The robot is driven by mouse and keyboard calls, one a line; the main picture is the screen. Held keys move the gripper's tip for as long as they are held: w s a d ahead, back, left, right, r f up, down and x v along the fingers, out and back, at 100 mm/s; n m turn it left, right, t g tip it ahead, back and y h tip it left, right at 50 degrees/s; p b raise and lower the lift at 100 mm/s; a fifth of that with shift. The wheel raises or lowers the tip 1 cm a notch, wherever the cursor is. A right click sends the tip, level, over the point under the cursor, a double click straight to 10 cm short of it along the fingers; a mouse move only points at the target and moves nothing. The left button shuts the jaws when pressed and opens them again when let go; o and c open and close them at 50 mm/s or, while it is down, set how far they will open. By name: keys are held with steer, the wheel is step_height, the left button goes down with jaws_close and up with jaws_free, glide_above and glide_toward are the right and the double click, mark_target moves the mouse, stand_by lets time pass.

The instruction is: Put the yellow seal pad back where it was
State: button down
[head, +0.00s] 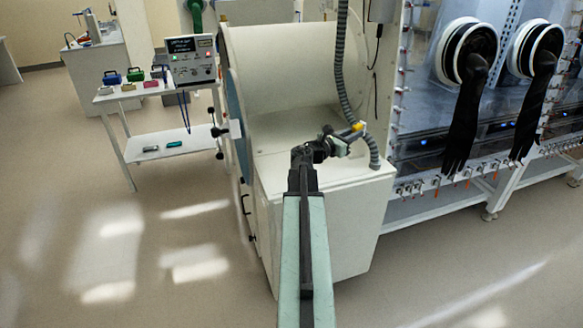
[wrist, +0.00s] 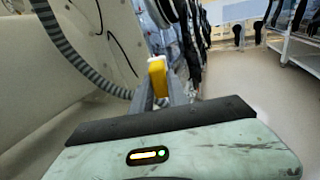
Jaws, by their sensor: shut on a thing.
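The yellow seal pad (wrist: 157,78) is between the fingertips of my gripper (wrist: 160,92) in the wrist view, with its upper part sticking out. In the head view the yellow pad (head: 358,126) is a small spot at the tip of my gripper (head: 354,130). My gripper is shut on it and holds it over the white cabinet top in front of the big cylindrical chamber (head: 280,65). The fingers hide the lower part of the pad.
A grey ribbed hose (head: 341,60) hangs close by my gripper. Black gloves (head: 465,115) hang from the glovebox at right. The floor at left is clear.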

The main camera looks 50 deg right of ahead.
steer(key=w+a+f+n+t+y+b, duration=0.35)
steer(key=w+f+n+t+b, duration=0.25)
steer(key=w+t, duration=0.3)
steer(key=w+a+f+n+t+y+b, duration=0.2)
steer(key=w+a+f+n+t+b, duration=0.2)
steer(key=w+f+n+t+b, duration=0.4)
steer(key=shift+m+t, duration=0.6)
steer(key=f+b, duration=0.2)
steer(key=f, duration=0.1)
steer(key=w+f+b, duration=0.1)
steer(key=f+b, duration=0.1)
steer(key=b, duration=0.1)
steer(key=f+b, duration=0.3)
steer(key=shift+w+d+f, duration=0.2)
steer(key=shift+w+f, duration=0.1)
steer(key=shift+w, duration=0.1)
steer(key=shift+r, duration=0.25)
steer(key=shift+s+a+f+b, duration=0.1)
steer(key=shift+f+b, duration=0.4)
steer(key=shift+b, duration=0.15)
steer(key=c, duration=1.3)
jaws_free()
steer(key=shift+a, duration=0.15)
